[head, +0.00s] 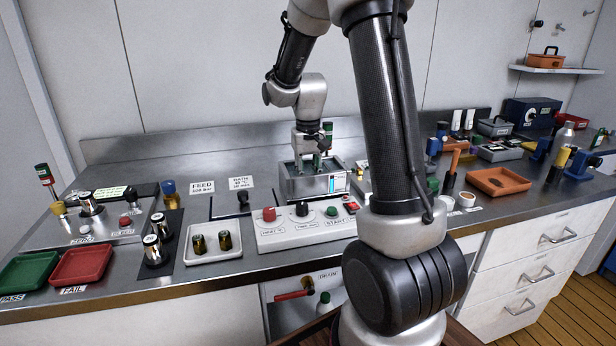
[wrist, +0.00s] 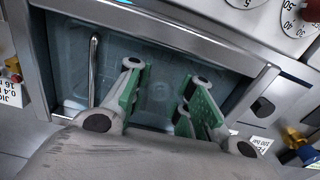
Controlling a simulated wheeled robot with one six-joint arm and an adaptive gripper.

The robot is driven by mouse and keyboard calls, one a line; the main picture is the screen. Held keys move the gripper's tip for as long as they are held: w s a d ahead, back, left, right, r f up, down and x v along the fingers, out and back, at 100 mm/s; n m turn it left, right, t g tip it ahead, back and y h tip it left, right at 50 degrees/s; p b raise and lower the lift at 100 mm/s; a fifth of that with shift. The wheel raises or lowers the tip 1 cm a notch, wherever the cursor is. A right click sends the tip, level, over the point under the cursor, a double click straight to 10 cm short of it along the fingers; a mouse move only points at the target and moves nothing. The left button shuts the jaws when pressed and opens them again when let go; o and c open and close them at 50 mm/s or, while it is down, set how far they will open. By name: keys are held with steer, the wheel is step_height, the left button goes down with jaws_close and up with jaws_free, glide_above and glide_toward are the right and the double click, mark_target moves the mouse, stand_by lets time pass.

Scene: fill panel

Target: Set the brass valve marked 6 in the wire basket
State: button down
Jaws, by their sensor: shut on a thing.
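My gripper (head: 312,160) is low over the open water bath (head: 309,187). In the wrist view, its green-padded fingers (wrist: 165,82) point into the bath (wrist: 220,53). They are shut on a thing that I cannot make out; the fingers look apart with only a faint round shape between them. The basket itself is not clearly visible.
A control box with red, black and green knobs (head: 303,228) stands in front of the bath. Left are a black mat with silver-topped parts (head: 156,240), a red tray (head: 81,266) and a green tray (head: 28,270). My arm hides part of the counter's middle.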

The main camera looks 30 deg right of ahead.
steer(key=c, duration=1.3)
jaws_free()
steer(key=shift+f, duration=0.1)
steer(key=shift+o, duration=0.2)
step_height(320, 180, up, 12)
steer(key=s+a+r+n+t, duration=0.1)
steer(key=s+a+r, duration=0.15)
steer(key=s, duration=0.35)
steer(key=s+a+r+t, duration=0.1)
steer(key=s+r, duration=0.2)
steer(key=s, duration=0.3)
steer(key=s+a+f+n+t, duration=0.1)
steer(key=s+f+t, duration=0.1)
steer(key=s, duration=0.9)
steer(key=shift+s+a+f+n, duration=0.2)
steer(key=shift+s+a+n, duration=0.05)
steer(key=shift+a+n, duration=0.15)
